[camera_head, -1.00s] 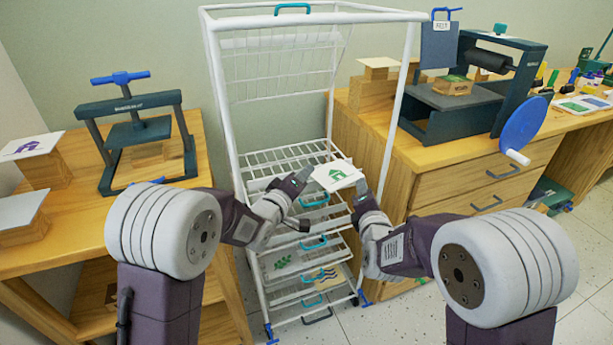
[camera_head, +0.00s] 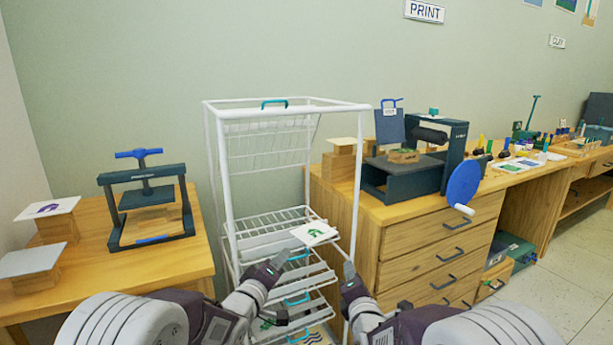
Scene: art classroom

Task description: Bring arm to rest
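My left gripper (camera_head: 281,258) is in front of the white wire drying rack (camera_head: 219,160), low in the picture. My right gripper (camera_head: 348,267) is at the rack's right front side. A white print with a green and purple motif (camera_head: 315,233) shows at the right side of an upper rack shelf, above and between the grippers. A gap shows between the print and each gripper. I see nothing held in either gripper, but the finger openings are too small to make out. Both my forearms come in from the bottom edge.
A dark press (camera_head: 148,200) and prints on wooden blocks (camera_head: 38,262) stand on the left table. A press with a blue wheel (camera_head: 463,188) stands on the right wooden cabinet (camera_head: 420,262). Floor (camera_head: 560,270) is open at the right.

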